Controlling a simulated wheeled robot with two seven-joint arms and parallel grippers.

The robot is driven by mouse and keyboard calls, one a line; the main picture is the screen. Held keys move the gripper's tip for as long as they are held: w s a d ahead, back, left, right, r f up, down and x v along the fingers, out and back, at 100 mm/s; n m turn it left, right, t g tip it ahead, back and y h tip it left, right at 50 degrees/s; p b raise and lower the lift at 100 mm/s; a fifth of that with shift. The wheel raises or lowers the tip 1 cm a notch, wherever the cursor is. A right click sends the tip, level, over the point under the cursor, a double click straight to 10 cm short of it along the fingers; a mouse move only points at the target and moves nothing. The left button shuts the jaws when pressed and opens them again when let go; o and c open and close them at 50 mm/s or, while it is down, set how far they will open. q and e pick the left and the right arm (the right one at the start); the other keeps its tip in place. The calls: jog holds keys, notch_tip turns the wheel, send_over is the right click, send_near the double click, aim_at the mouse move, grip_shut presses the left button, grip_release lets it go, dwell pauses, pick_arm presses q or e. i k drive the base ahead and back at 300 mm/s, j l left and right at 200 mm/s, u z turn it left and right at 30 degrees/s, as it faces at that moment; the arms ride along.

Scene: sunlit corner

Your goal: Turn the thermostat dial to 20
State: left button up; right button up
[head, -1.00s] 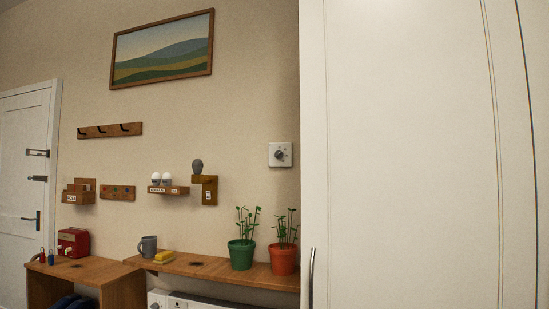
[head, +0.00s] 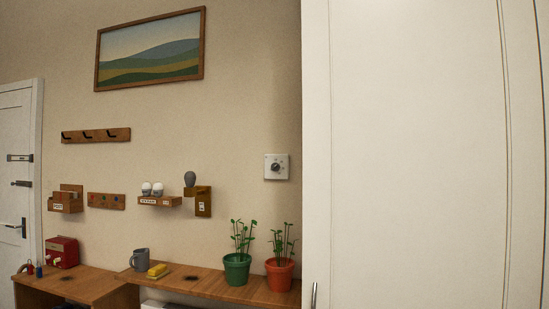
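The thermostat (head: 276,167) is a small white square plate with a grey round dial, fixed on the beige wall just left of the tall white cabinet. The dial's markings are too small to read, so I cannot tell its setting. Neither of my grippers shows in the head view.
A wooden counter (head: 215,287) runs below the thermostat, with a green pot (head: 237,268) and an orange pot (head: 279,274) of seedlings, a grey mug (head: 140,260) and a yellow sponge (head: 157,271). The tall white cabinet (head: 420,150) fills the right side. A white door (head: 15,190) stands far left.

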aim_at(276, 166)
jog(key=i+j+z, duration=0.25)
jog(key=i+j, duration=0.15)
jog(key=i, duration=0.15)
jog(key=i+j+z, duration=0.2)
jog(key=i+j, duration=0.3)
jog(key=i+j+z, duration=0.25)
jog(key=i+j, duration=0.3)
jog(key=i+j+z, duration=0.2)
jog(key=i+j, duration=0.2)
jog(key=j, duration=0.3)
